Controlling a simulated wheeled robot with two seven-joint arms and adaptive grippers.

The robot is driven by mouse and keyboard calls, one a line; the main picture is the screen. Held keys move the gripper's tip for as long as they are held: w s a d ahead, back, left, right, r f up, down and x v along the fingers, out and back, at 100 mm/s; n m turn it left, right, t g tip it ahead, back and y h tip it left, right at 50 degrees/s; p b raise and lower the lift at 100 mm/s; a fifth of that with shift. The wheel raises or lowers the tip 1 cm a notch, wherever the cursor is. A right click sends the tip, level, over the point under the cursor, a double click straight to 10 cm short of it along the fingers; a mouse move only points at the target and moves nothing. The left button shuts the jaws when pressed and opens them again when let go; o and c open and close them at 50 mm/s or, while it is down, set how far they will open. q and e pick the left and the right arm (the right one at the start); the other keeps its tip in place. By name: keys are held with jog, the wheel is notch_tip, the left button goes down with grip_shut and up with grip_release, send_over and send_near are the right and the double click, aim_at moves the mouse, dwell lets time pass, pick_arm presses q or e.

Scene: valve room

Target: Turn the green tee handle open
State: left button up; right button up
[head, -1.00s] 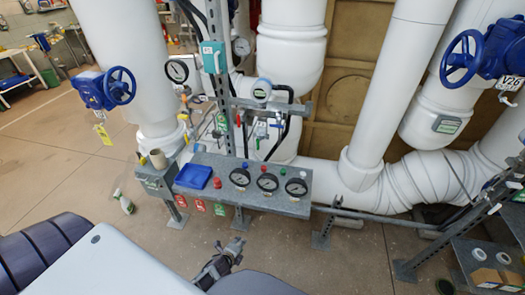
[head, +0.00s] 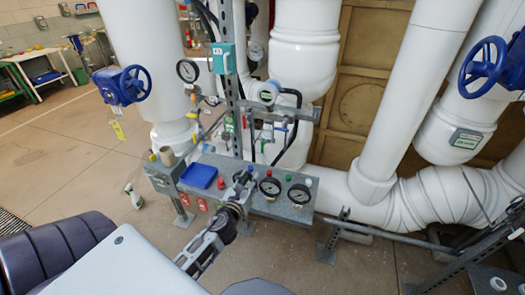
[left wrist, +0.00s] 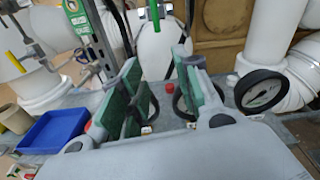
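My left gripper (head: 241,182) reaches up from below over the front of the grey gauge bench. In the left wrist view its two green-padded fingers (left wrist: 157,66) stand apart, with nothing seen held between them. A small lime-green bar (left wrist: 154,14) shows upright beyond the fingers, among the pipework; I cannot tell if it is the green tee handle. My right gripper is not in view.
The bench (head: 262,207) carries a blue tray (head: 198,176), black-rimmed gauges (head: 270,187) and a red knob (head: 308,182). A steel post (head: 236,90) with thin pipework rises behind. Large white pipes and blue handwheels (head: 122,86) surround it.

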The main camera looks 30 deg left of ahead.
pick_arm(q)
jog(key=shift+m+t+y, duration=0.3)
jog(key=shift+m+t, duration=0.1)
jog(key=shift+m, duration=0.5)
notch_tip(320, 180, up, 5)
jog(key=shift+f, duration=0.15)
jog(key=p, duration=0.1)
send_near(262, 148)
jog(key=shift+w, duration=1.65)
jog(key=shift+a+p+x, duration=0.2)
jog(key=shift+p+x, duration=0.1)
jog(key=shift+x, duration=1.2)
jog(key=shift+a+p+x, duration=0.2)
jog(key=shift+p+x, duration=0.05)
jog(key=shift+x, duration=1.3)
jog(key=shift+s, duration=0.1)
grip_shut()
